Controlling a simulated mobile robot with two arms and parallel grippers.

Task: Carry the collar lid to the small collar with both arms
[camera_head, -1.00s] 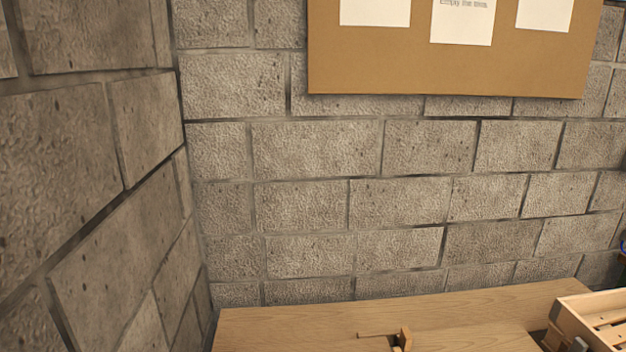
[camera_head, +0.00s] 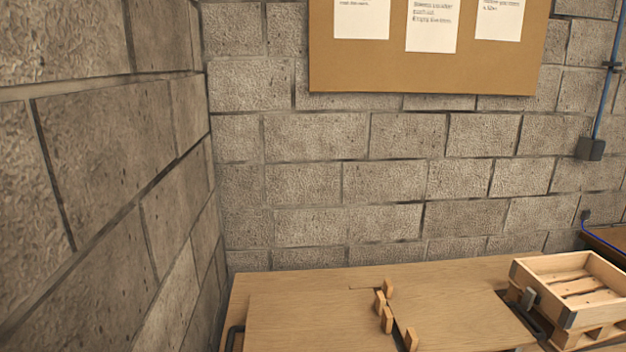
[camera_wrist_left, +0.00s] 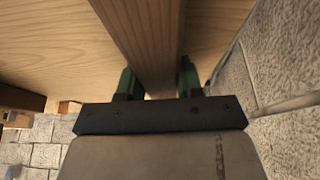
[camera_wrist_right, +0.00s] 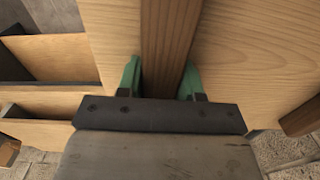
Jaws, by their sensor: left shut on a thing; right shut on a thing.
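The collar lid (camera_head: 310,318) is a flat pale wooden board at the bottom of the head view, its near part cut off by the frame. The small collar (camera_head: 535,279), an open wooden frame on a slatted pallet, stands right of the lid. My left gripper (camera_wrist_left: 160,82) is shut on a wooden batten of the lid, a green finger on each side. My right gripper (camera_wrist_right: 162,80) is shut likewise on a batten. In the head view, only dark parts show beside the lid's left and right edges. Whether the lid touches anything below is hidden.
Small wooden blocks (camera_head: 386,319) show near the lid's middle. A wooden surface (camera_head: 300,279) lies behind it. Block walls (camera_head: 320,185) stand behind and on the left. A blue pipe (camera_head: 607,85) runs down the wall at right.

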